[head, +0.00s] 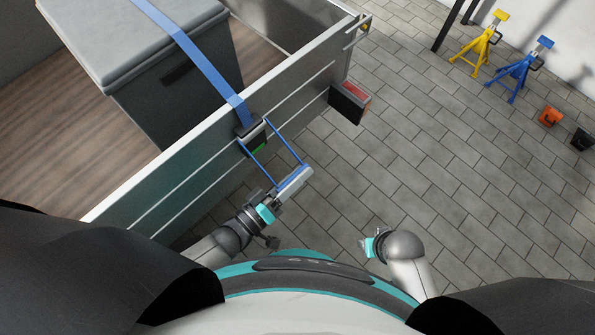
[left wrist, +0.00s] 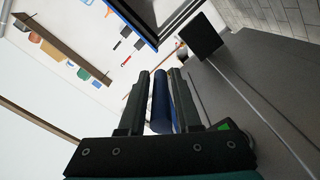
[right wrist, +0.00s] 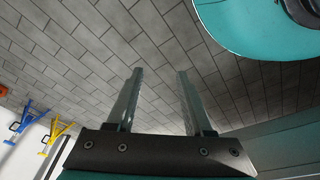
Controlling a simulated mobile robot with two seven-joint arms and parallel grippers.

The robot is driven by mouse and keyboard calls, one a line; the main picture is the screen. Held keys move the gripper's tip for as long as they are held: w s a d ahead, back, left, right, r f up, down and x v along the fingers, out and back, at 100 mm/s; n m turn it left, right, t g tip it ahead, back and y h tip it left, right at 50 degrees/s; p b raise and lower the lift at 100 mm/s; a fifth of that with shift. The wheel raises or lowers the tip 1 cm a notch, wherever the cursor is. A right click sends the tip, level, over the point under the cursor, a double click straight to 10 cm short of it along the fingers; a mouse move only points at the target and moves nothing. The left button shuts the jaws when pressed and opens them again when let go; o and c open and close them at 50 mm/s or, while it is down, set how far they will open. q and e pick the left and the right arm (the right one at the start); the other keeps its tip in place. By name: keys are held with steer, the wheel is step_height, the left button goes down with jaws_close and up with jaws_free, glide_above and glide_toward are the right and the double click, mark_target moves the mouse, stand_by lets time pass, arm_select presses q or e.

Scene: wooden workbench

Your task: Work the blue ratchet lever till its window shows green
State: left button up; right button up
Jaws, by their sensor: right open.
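The ratchet (head: 251,132) hangs on the outer side of the trailer wall, at the end of the blue strap (head: 205,62). A green patch (head: 258,149) shows on its lower part, and a green patch (left wrist: 223,126) also shows in the left wrist view. The blue lever (head: 286,144) sticks out from the wall as two thin arms with a crossbar. My left gripper (head: 285,187) is at the crossbar's outer end; in the left wrist view its fingers sit on both sides of the blue bar (left wrist: 161,103), closed on it. My right gripper (right wrist: 157,75) is open and empty.
A grey lidded box (head: 165,75) stands on the trailer bed under the strap. The trailer wall (head: 190,160) runs diagonally, with a tail light (head: 348,103) at its corner. Yellow (head: 478,47) and blue (head: 520,68) stands are far right.

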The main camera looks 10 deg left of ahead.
arm_select(q)
steer(key=shift+o, duration=1.3)
steer(key=shift+w, duration=0.1)
steer(key=shift+s+a, duration=0.2)
steer(key=shift+a, duration=0.05)
steer(key=p+v, duration=0.1)
steer(key=v, duration=1.3)
steer(key=shift+s+a+p, duration=0.2)
steer(key=shift+s+p, duration=0.05)
steer(key=shift+p, duration=0.05)
arm_select(e)
steer(key=f, duration=0.1)
steer(key=s+d+f, duration=0.1)
steer(key=f, duration=0.1)
steer(key=shift+s+d, duration=0.2)
